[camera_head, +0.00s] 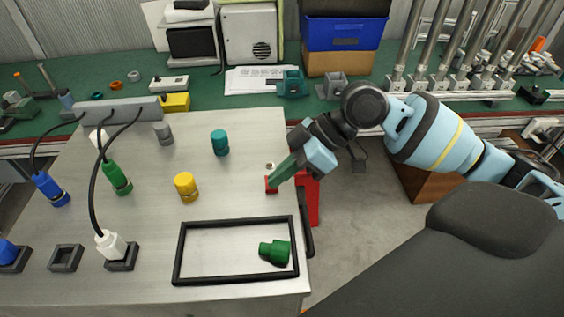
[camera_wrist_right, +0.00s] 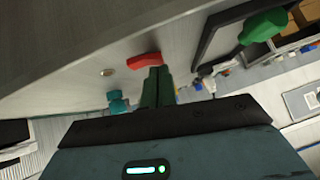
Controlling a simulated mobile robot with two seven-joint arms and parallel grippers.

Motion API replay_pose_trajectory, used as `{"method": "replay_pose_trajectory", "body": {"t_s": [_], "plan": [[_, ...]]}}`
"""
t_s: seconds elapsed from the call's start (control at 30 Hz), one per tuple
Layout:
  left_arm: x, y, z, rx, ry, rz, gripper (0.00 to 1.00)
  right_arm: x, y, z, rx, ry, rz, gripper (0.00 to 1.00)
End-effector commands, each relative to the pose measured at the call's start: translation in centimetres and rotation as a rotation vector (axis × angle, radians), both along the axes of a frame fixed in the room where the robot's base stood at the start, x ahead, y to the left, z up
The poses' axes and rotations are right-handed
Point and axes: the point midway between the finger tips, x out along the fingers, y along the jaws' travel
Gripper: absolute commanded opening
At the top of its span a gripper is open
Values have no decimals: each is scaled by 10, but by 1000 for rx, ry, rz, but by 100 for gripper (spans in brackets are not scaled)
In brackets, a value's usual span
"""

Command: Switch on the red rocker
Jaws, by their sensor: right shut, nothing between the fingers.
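The red rocker (camera_head: 271,184) is a small red piece on the grey metal tabletop, near its right edge. It also shows in the right wrist view (camera_wrist_right: 144,61), just beyond the fingertips. My right gripper (camera_head: 274,182) reaches in from the right, its green fingers shut and empty, with the tips at the rocker. In the right wrist view the closed fingers (camera_wrist_right: 157,72) overlap the rocker's right end; I cannot tell whether they touch it. Which side of the rocker is pressed down is too small to tell. My left gripper is not in view.
A small round fitting (camera_head: 269,165) sits behind the rocker. A black frame (camera_head: 178,254) with a green connector (camera_head: 276,252) lies in front. Yellow (camera_head: 186,187) and teal (camera_head: 220,142) cylinders stand left. A red body (camera_head: 313,202) is beside the table's right edge.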

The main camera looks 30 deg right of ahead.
Motion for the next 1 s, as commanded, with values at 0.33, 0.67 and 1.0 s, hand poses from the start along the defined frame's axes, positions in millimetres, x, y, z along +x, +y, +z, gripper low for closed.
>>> {"method": "replay_pose_trajectory", "body": {"t_s": [0.33, 0.67, 1.0], "plan": [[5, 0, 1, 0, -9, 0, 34, 0, 0, -1, -2, -4, 0, 0], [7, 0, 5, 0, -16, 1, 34, -2, 1, -6, -28, -55, -2, 0], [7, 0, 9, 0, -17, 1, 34, 5, -3, -3, -29, -55, -3, 0]]}}
